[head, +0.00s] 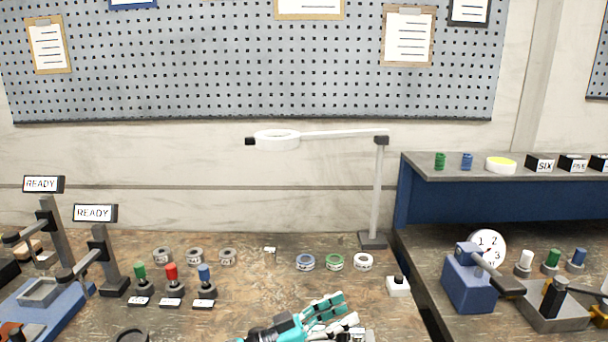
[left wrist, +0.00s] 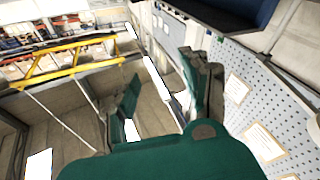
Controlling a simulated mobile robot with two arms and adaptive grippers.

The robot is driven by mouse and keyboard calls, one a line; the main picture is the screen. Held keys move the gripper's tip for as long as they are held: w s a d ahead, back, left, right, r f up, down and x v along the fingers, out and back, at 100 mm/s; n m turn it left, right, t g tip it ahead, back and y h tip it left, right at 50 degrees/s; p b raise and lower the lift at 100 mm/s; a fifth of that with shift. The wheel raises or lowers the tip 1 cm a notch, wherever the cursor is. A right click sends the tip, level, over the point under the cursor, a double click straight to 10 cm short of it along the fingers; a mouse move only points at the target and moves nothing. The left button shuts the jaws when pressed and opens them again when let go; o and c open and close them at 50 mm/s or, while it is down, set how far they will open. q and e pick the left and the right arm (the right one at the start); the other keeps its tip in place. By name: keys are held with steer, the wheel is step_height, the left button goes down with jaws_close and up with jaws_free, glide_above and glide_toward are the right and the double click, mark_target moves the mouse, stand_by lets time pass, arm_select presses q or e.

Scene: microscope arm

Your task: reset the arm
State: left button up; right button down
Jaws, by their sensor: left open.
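The white arm (head: 345,134) stands at the back of the wooden bench. Its upright post (head: 377,190) rises from a dark base (head: 372,241), and its boom reaches left to a white ring head (head: 277,140) with a black knob (head: 250,141) on its left end. My left gripper (head: 340,312) is teal, open and empty, low at the front of the bench and well apart from the arm. The left wrist view shows its two open fingers (left wrist: 163,90) with nothing between them. My right gripper is not in view.
A white box with a black button (head: 398,286) sits right of my left gripper. Several tape rolls (head: 334,261) lie behind it. Red, green and blue knobs (head: 171,275) stand to the left. A blue shelf unit (head: 480,207) borders the right. The mid-bench is mostly clear.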

arm_select(q)
steer(key=s+a+f+n+t+y, duration=0.3)
steer(key=s+a+f+n+y, duration=0.15)
steer(key=a+f+y, duration=0.3)
steer(key=s+a+f+n+t+y, duration=0.3)
steer(key=a+f+n+y, duration=0.3)
steer(key=a+y, duration=0.3)
steer(key=s+a+f+g+y, duration=0.1)
steer(key=s+a+f+g, duration=0.2)
steer(key=s, duration=0.5)
steer(key=s+a+f+m+g+y, duration=0.1)
steer(key=s+a+f+g, duration=0.2)
steer(key=s, duration=0.4)
steer(key=s+a+f+g+y, duration=0.1)
steer(key=s+a+g, duration=0.2)
steer(key=s+a, duration=0.35)
steer(key=s+d+f+g+b, duration=0.1)
steer(key=s+f+b, duration=0.1)
steer(key=f, duration=1.3)
steer(key=s+d+f+g+b, duration=0.1)
steer(key=s+f, duration=0.1)
steer(key=f, duration=1.4)
steer(key=s+a+f+g+b, duration=0.1)
steer(key=s+a+f+b, duration=0.1)
steer(key=s+f, duration=1.4)
steer(key=shift+a+f+m, duration=0.45)
steer(key=shift+a, duration=0.2)
